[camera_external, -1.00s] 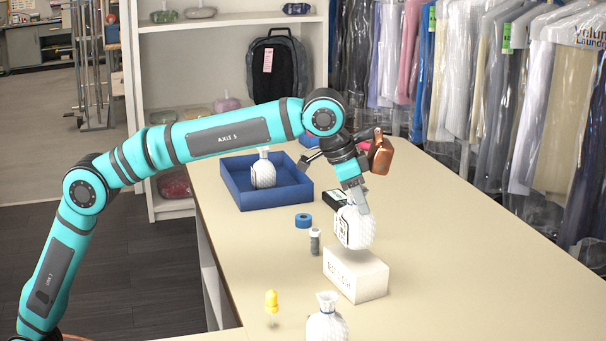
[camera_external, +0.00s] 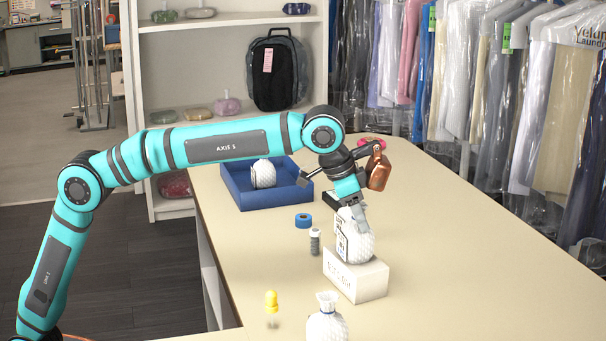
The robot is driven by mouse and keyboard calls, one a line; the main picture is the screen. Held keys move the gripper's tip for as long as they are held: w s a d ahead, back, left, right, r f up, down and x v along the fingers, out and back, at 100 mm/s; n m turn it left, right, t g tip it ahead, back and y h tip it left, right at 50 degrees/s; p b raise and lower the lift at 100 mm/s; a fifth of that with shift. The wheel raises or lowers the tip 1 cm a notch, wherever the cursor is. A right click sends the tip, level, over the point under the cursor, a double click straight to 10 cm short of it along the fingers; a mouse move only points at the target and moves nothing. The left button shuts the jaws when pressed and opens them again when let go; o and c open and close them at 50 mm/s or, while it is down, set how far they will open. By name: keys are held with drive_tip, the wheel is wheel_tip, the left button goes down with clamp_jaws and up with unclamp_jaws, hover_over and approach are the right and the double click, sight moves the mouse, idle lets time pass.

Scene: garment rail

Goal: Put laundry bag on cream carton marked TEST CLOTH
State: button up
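A white textured laundry bag (camera_external: 358,245) with a dark-edged label on its left side is at my gripper (camera_external: 356,218). My gripper points down and its fingers close on the bag's upper part. The cream carton (camera_external: 370,282), with dark lettering too small to read surely on its front, is directly below the bag. The bag's bottom meets the carton's top in the picture; whether its weight rests there I cannot tell. The bag's far side is hidden.
A similar white bag (camera_external: 263,174) sits in a blue tray (camera_external: 240,203); another (camera_external: 327,322) stands at the front edge. A blue tape roll (camera_external: 303,220), a grey-capped vial (camera_external: 315,240) and a yellow-topped dropper (camera_external: 271,303) stand left of the carton. The table's right (camera_external: 480,270) is clear.

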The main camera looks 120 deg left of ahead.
drive_tip(key=v, duration=1.2)
drive_tip(key=shift+r, duration=0.15)
drive_tip(key=s+d+r+m+t, duration=0.2)
drive_tip(key=s+d+r+t, duration=0.15)
drive_tip(key=s+d, duration=0.7)
drive_tip(key=s+d+r+m+t, duration=0.15)
drive_tip(key=s+d+t, duration=0.25)
drive_tip(key=s+d, duration=0.7)
drive_tip(key=s+d+f+t, duration=0.2)
drive_tip(key=s+d+f, duration=0.2)
drive_tip(key=s, duration=0.4)
drive_tip(key=s+d+f+m+t+h, duration=0.1)
drive_tip(key=s+d+f, duration=0.3)
drive_tip(key=s, duration=0.5)
drive_tip(key=s+d+f+m+t+h, duration=0.1)
drive_tip(key=s+d+f+t, duration=0.2)
drive_tip(key=s+f, duration=0.3)
drive_tip(key=shift+s+d+f, duration=0.3)
drive_tip(key=shift+s+d, duration=0.55)
drive_tip(key=shift+s, duration=0.35)
